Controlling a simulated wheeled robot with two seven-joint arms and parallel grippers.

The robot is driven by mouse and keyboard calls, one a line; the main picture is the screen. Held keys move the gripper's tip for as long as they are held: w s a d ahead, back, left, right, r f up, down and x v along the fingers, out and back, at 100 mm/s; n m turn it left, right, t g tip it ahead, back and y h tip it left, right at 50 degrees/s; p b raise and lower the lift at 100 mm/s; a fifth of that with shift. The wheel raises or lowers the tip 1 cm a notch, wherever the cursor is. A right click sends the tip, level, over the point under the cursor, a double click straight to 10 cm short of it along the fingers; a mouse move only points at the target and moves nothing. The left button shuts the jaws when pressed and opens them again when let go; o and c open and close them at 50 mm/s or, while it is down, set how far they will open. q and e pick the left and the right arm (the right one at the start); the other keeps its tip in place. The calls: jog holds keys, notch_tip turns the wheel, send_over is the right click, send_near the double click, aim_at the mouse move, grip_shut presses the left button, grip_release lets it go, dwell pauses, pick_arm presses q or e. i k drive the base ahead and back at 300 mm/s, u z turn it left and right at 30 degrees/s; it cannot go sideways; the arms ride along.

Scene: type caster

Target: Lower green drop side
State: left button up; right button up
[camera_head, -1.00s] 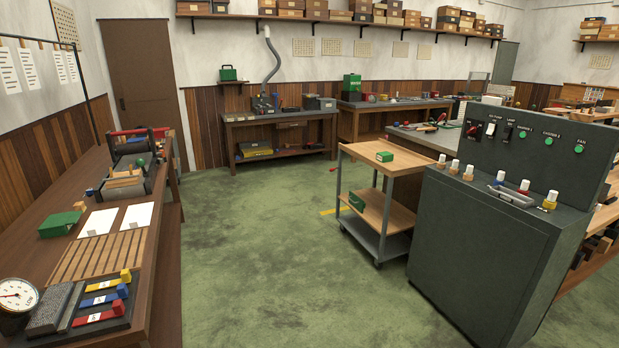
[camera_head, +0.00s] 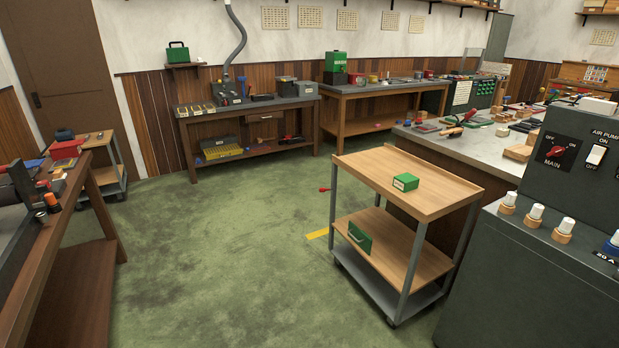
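A wooden trolley (camera_head: 385,173) with grey metal posts stands right of centre. A small green panel with a pale handle (camera_head: 359,238) stands upright at the left end of its middle shelf (camera_head: 400,255). It looks like the green drop side. A green box with a white label (camera_head: 405,182) sits on the trolley's top. A small red knob (camera_head: 324,189) shows just left of the trolley; what it is fixed to is unclear. Neither of my grippers is in view.
A dark control console (camera_head: 530,285) stands close on the right. A long grey-topped bench (camera_head: 480,140) is behind the trolley. A brown table (camera_head: 75,260) and a small cart (camera_head: 110,165) are on the left. Open green floor (camera_head: 225,250) lies between.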

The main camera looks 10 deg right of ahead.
aim_at(362, 241)
jog(key=i, duration=2.1)
jog(key=z, duration=2.35)
